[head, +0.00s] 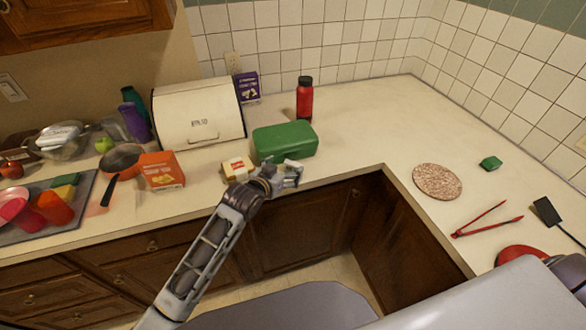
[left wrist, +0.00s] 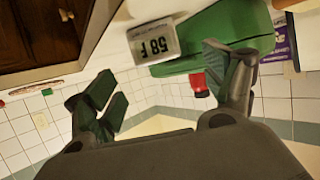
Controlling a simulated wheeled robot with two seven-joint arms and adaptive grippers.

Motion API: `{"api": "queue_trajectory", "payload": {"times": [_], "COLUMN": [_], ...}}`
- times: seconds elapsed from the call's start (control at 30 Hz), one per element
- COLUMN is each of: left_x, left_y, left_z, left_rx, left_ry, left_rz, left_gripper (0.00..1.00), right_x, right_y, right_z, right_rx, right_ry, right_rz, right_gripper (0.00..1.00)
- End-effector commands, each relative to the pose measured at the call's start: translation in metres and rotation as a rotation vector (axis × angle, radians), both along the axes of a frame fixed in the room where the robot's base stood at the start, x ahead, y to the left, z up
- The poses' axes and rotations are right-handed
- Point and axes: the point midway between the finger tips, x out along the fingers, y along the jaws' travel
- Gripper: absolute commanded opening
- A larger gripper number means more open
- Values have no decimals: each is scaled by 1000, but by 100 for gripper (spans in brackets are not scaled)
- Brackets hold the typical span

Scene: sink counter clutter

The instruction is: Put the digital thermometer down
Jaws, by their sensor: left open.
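The digital thermometer (left wrist: 155,40) is a small grey-white unit whose display reads 58 F, upside down in the left wrist view. It shows in front of the green box (left wrist: 215,38), beyond the gap between my fingers. I cannot make it out clearly in the head view. My left gripper (head: 294,172) is by the counter's front edge, just in front of the green box (head: 285,140). Its fingers are spread wide in the left wrist view (left wrist: 170,90), with the thermometer not clamped between them. What the thermometer rests on is unclear. My right gripper is not in view.
A small yellow-white box (head: 237,168) stands just left of my left gripper, and an orange box (head: 161,170) farther left. A red bottle (head: 304,100) and bread bin (head: 198,113) stand behind. A round speckled board (head: 437,182) and red tongs (head: 486,220) lie right. Counter right of the green box is clear.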

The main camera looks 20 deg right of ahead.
Motion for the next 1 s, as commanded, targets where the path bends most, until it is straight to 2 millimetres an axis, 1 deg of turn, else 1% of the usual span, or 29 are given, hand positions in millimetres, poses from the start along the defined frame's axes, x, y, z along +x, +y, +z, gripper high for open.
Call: {"api": "queue_trajectory", "payload": {"times": [0.27,0.83,1.0], "left_x": [3,27,32], "left_y": [-3,-29,-33], "left_z": [-1,-17,-20], "left_rx": [-1,-1,0], "left_ry": [-1,-1,0], "left_rz": [0,0,0], "left_gripper": [84,84,84], "right_x": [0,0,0], "right_y": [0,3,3], "right_z": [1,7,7], "right_rx": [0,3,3], "right_ry": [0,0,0], "right_rz": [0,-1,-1], "right_gripper": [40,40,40]}}
